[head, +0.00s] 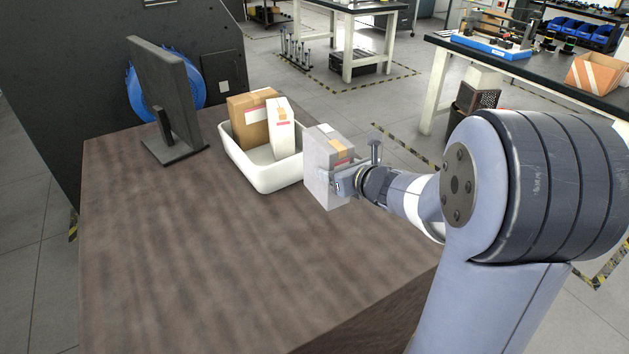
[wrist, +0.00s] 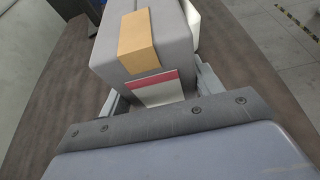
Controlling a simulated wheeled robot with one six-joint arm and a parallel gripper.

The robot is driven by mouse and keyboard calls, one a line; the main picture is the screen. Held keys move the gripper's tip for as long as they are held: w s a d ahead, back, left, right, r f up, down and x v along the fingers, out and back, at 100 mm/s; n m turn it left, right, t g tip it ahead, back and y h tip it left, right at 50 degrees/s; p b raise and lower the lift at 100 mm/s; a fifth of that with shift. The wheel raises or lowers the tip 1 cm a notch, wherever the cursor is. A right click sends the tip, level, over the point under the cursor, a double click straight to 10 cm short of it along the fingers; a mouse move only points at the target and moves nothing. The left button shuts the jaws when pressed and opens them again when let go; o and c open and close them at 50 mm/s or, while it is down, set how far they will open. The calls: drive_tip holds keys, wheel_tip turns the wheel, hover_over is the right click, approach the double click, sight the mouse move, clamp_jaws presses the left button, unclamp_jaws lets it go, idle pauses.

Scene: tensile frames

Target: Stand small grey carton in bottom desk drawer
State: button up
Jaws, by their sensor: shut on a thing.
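The small grey carton (head: 322,165) is upright in my gripper (head: 347,180) at the right edge of the desk. In the head view it is beside the white tray, and I cannot tell whether its base touches the desk. In the wrist view the carton (wrist: 165,45) fills the space between the fingers of my gripper (wrist: 155,95). It has an orange-brown label and a white label with a red band. My gripper is shut on it. The desk (head: 230,255) is seen from above, and its drawers are hidden.
A white tray (head: 278,178) holds a brown carton (head: 250,118) and a white carton (head: 281,128). A dark monitor (head: 168,95) stands at the desk's back left. The front and left of the desktop are clear. A workbench (head: 530,80) stands beyond at the right.

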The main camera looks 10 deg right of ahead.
wheel_tip(320, 180, down, 8)
drive_tip(key=shift+r+b, duration=0.25)
drive_tip(key=shift+b, duration=0.5)
drive_tip(key=shift+f, duration=0.15)
drive_tip(key=o, duration=0.7)
drive_tip(key=shift+b, duration=0.3)
drive_tip(key=shift+c, duration=0.2)
drive_tip(key=o, duration=0.5)
drive_tip(key=shift+c, duration=0.2)
